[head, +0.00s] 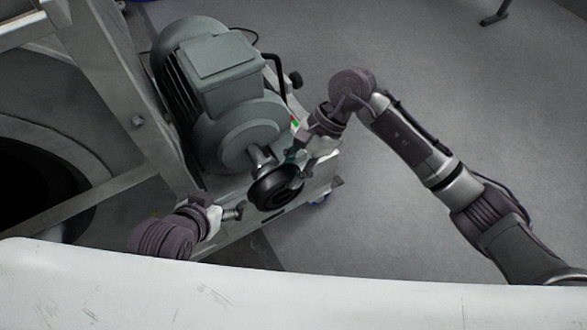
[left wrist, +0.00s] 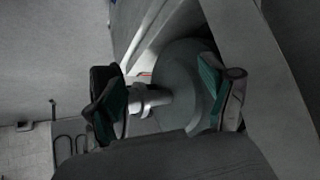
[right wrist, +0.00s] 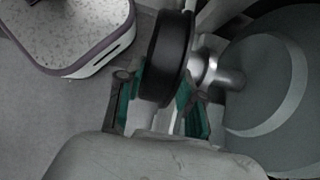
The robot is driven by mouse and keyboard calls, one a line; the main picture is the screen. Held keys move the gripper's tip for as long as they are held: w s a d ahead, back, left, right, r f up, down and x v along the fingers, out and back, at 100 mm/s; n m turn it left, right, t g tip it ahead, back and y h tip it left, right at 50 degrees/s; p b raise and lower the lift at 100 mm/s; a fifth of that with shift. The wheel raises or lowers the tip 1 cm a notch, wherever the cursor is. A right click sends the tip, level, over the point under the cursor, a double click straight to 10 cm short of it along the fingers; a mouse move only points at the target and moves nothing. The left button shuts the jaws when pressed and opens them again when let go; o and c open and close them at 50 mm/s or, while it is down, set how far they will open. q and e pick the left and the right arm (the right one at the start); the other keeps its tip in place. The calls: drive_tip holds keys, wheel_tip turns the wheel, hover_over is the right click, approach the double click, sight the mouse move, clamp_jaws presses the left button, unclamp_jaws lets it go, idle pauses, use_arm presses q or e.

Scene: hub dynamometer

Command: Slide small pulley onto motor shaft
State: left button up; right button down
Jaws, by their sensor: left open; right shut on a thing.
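The small pulley (head: 277,188) is a black grooved wheel at the free end of the silver motor shaft (head: 262,160). My right gripper (head: 296,160) is shut on the pulley's rim; the right wrist view shows the pulley (right wrist: 168,55) between its teal-padded fingers. The stepped shaft (right wrist: 222,77) is close beside the pulley's face there; I cannot tell whether it enters the bore. The shaft comes out of the grey-green motor (head: 215,85). My left gripper (head: 232,212) is open and empty, left of the pulley. In the left wrist view the shaft (left wrist: 150,98) shows between its fingers.
The motor stands on a pale wheeled cart (head: 215,235). A grey metal frame (head: 110,90) with a large dark round opening rises at the left. A white scratched surface (head: 280,295) crosses the front. The floor (head: 450,90) at the right is mostly clear.

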drive_tip(key=shift+w+a, duration=0.25)
drive_tip(key=shift+w, duration=0.05)
drive_tip(key=shift+w+a+r+b, duration=0.1)
drive_tip(key=shift+w+a+b, duration=0.15)
drive_tip(key=shift+b, duration=0.25)
use_arm(q)
drive_tip(key=shift+w+d+r+t+h, duration=0.15)
drive_tip(key=shift+w+d+r+t, duration=0.15)
drive_tip(key=shift+w+r+t, duration=0.3)
drive_tip(key=shift+w+d+r+t+h, duration=0.1)
drive_tip(key=shift+w+d+r+t, duration=0.2)
drive_tip(key=shift+w+r+t, duration=0.3)
drive_tip(key=shift+w+d+r+t+h, duration=0.15)
drive_tip(key=shift+w+d+r+t, duration=0.25)
drive_tip(key=shift+w, duration=0.35)
drive_tip(key=shift+w+a+r, duration=0.1)
drive_tip(key=shift+a+r, duration=0.05)
use_arm(e)
drive_tip(key=shift+w, duration=0.1)
use_arm(q)
wheel_tip(320, 180, up, 6)
drive_tip(key=w+d+t+h+b, duration=0.1)
drive_tip(key=w+t, duration=0.2)
drive_tip(key=t, duration=0.1)
drive_tip(key=shift+d+f+b, duration=0.25)
drive_tip(key=shift+d+b, duration=0.05)
use_arm(e)
drive_tip(key=shift+w+a, duration=0.5)
drive_tip(key=shift+w, duration=0.2)
